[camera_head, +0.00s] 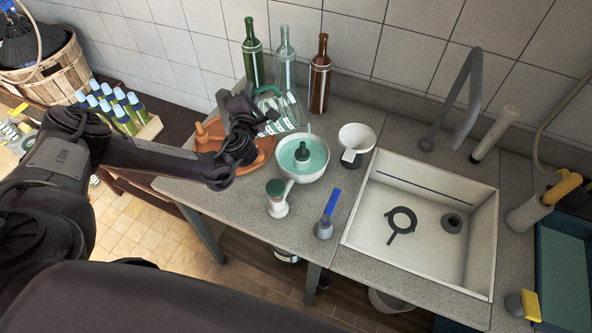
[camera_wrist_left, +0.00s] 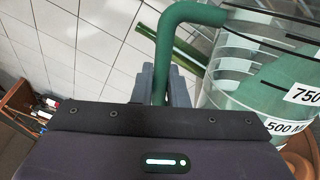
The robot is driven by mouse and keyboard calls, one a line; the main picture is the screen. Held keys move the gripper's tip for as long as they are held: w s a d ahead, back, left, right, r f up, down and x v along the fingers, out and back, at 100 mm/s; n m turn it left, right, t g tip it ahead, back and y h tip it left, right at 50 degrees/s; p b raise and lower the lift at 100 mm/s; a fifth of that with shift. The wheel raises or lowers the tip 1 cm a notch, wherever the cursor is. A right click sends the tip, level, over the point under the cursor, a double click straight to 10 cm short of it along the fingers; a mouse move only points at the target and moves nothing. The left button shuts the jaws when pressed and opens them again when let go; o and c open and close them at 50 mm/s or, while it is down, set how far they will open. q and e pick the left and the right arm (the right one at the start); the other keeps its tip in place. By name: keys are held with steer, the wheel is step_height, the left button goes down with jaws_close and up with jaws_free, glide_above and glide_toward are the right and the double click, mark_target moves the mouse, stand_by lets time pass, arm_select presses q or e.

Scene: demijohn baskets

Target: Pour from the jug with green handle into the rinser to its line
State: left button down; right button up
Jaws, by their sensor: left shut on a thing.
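The clear jug with green handle (camera_head: 288,108) is above the back of the counter, behind the rinser, and looks tilted. My left gripper (camera_head: 250,104) is shut on its green handle. In the left wrist view the green handle (camera_wrist_left: 186,16) runs down between the fingers, and the jug wall with 750 and 500 labels (camera_wrist_left: 262,78) is at right. The rinser (camera_head: 311,174) is a pale bowl, teal inside, with a dark green knob in its middle. My right gripper is not in view.
A brown round tray (camera_head: 212,133) lies partly behind my left arm. Three bottles (camera_head: 285,58) stand along the wall. A white funnel-like cup (camera_head: 356,138), a green-topped white item (camera_head: 276,198) and a blue-handled brush (camera_head: 328,215) surround the rinser. The sink (camera_head: 420,248) is at right.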

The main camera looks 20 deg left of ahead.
arm_select(q)
steer(key=shift+w+d+r, duration=0.1)
steer(key=shift+d, duration=0.1)
stand_by(0.4)
steer(key=shift+s+a+n, duration=0.3)
steer(key=shift+a+n, duration=0.2)
steer(key=shift+a, duration=0.2)
steer(key=shift+w, duration=0.1)
stand_by(1.0)
steer(key=n, duration=0.1)
steer(key=a, duration=0.1)
steer(key=n, duration=0.1)
steer(key=shift+s+a+f+n, duration=0.25)
steer(key=shift+s+n, duration=0.05)
steer(key=shift+s, duration=0.05)
steer(key=shift+s+a+n, duration=0.15)
steer(key=shift+a+n, duration=0.25)
steer(key=shift+n, duration=0.4)
